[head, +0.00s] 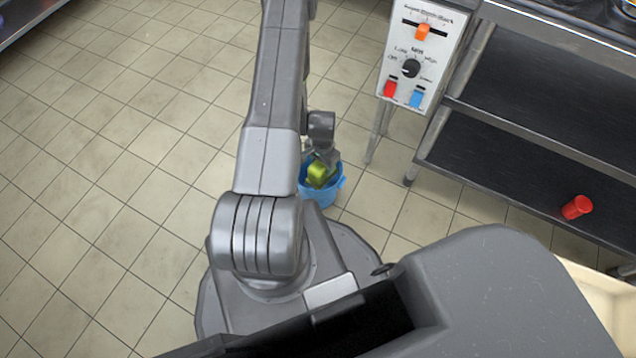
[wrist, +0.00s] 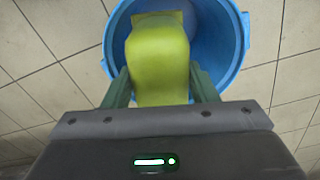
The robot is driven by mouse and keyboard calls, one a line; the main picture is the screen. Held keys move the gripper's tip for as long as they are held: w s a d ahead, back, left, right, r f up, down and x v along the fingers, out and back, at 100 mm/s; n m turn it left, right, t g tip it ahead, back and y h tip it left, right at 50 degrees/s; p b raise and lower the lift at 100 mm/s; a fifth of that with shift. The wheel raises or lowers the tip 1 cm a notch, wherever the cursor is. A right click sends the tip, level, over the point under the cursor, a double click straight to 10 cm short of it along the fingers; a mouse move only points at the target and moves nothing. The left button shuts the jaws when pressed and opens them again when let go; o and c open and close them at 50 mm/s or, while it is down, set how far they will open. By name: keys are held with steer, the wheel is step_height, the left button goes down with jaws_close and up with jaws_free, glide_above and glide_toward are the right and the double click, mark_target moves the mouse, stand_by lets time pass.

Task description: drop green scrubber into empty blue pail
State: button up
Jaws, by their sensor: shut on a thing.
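The green scrubber (head: 318,173) is held in my gripper (head: 322,165), over the mouth of the blue pail (head: 333,190). In the wrist view the scrubber (wrist: 158,62) is yellow-green and sits between the two fingers of my gripper (wrist: 158,85). The blue pail (wrist: 236,45) stands on the tiled floor beneath it, with its rim around much of the scrubber in that view. The part of the pail's inside that shows looks empty; the scrubber hides the rest. I cannot tell how far the scrubber is above the rim.
A control panel (head: 418,50) with a knob and coloured switches is at the upper right. Beside it is a metal shelf unit (head: 540,115), with a red cup (head: 577,207) lying on the lower shelf. The tiled floor (head: 110,180) to the left is clear.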

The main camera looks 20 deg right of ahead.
steer(key=o, duration=1)
steer(key=shift+o, duration=0.2)
steer(key=shift+r, duration=0.1)
step_height(320, 180, up, 14)
steer(key=p, duration=0.3)
steer(key=shift+p, duration=0.3)
steer(key=shift+f, duration=0.2)
step_height(320, 180, down, 14)
steer(key=b, duration=0.4)
steer(key=shift+f, duration=0.15)
step_height(320, 180, up, 6)
steer(key=p, duration=0.2)
steer(key=shift+f+p, duration=0.1)
steer(key=shift+p, duration=0.3)
steer(key=shift+f, duration=0.1)
